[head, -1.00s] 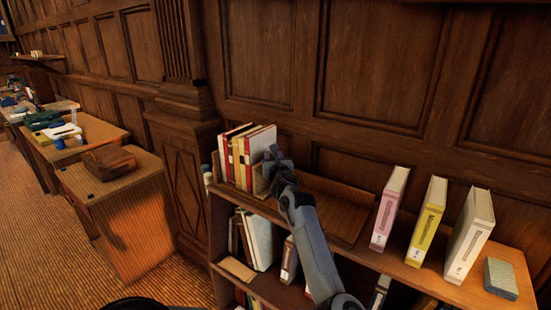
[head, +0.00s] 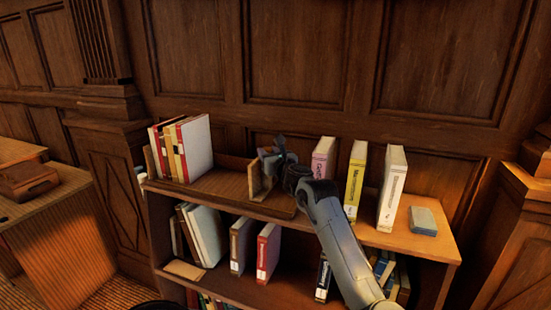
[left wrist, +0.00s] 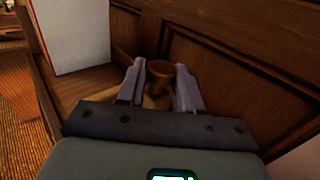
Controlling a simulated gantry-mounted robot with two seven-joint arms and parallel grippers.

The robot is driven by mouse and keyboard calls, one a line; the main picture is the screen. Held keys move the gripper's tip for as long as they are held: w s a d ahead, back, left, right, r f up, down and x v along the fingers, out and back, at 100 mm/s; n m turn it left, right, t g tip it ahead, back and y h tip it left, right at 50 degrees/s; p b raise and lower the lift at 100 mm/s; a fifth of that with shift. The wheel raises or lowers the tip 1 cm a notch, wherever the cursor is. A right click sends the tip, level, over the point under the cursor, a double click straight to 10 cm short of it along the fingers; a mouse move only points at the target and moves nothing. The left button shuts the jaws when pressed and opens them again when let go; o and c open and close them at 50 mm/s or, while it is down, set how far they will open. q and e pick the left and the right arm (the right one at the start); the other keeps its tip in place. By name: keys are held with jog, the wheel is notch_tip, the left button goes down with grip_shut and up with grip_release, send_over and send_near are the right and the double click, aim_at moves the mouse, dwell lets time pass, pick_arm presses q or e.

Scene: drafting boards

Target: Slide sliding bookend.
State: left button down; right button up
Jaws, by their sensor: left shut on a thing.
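The sliding bookend (head: 256,182) is an upright wooden plate in a shallow wooden book rack (head: 229,169) on top of the bookcase. It stands apart to the right of several upright books (head: 196,147) at the rack's left end. My left gripper (head: 274,164) is at the bookend's right side. In the left wrist view, my left gripper's fingers (left wrist: 160,88) are shut on the bookend's round wooden knob (left wrist: 159,72). The bookend plate is mostly hidden there. My right gripper is not in view.
A pink book (head: 324,156), a yellow book (head: 355,180), a white book (head: 391,188) and a grey block (head: 423,221) stand to the right on the bookcase top. A panelled wall (head: 310,60) is close behind. More books fill the lower shelves.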

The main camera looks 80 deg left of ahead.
pick_arm(q)
jog(key=shift+w+d, duration=0.15)
jog(key=shift+w, duration=0.05)
jog(key=c, duration=1)
grip_release()
jog(key=p+v, duration=0.1)
jog(key=v, duration=0.9)
jog(key=shift+w+d, duration=0.1)
jog(key=shift+d, duration=0.25)
jog(key=shift+r, duration=0.1)
